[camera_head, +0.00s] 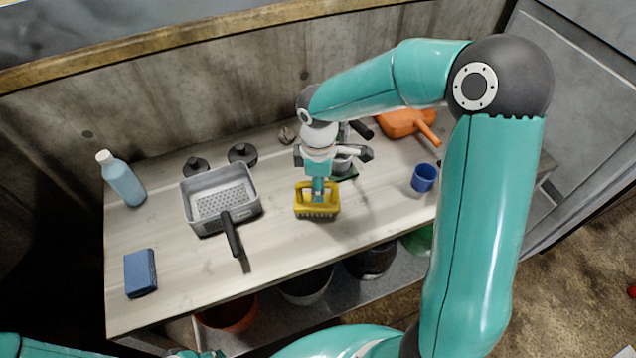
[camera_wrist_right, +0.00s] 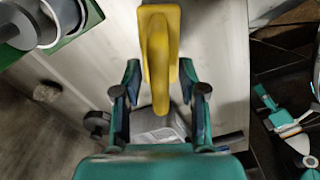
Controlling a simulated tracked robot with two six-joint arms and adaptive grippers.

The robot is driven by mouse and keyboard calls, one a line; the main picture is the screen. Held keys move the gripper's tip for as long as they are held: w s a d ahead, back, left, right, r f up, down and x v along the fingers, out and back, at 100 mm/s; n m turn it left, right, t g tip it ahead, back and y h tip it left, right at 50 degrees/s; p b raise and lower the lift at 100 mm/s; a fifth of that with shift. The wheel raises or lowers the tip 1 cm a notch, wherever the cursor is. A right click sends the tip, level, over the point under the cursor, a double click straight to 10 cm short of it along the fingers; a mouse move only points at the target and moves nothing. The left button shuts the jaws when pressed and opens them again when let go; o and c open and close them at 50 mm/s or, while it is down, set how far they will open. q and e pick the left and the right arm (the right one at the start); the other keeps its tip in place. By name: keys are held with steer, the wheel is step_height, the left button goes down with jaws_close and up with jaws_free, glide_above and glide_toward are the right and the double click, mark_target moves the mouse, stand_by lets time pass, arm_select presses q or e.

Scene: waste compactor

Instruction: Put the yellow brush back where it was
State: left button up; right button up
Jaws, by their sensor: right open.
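The yellow brush (camera_head: 318,210) sits on the wooden bench near its front edge, handle up and bristles down. My right gripper (camera_head: 318,188) is over it, pointing down at the handle. In the right wrist view the yellow brush (camera_wrist_right: 160,55) lies between the two spread fingers of my right gripper (camera_wrist_right: 160,80), with a gap on each side. The gripper is open and not closed on it. Part of my left arm shows at the lower left of the head view; its jaws are too cut off and small to read.
On the bench (camera_head: 170,275) are a grey basket (camera_head: 205,222) with a black handle, a blue bottle (camera_head: 122,180), a blue sponge-like block (camera_head: 140,272), a blue cup (camera_head: 424,177) and an orange dustpan (camera_head: 405,123). A grey cylinder (camera_head: 341,163) stands close behind my gripper. Bins stand below.

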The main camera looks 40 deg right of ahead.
steer(key=shift+r, duration=0.1)
step_height(320, 180, up, 12)
stand_by(0.5)
stand_by(0.5)
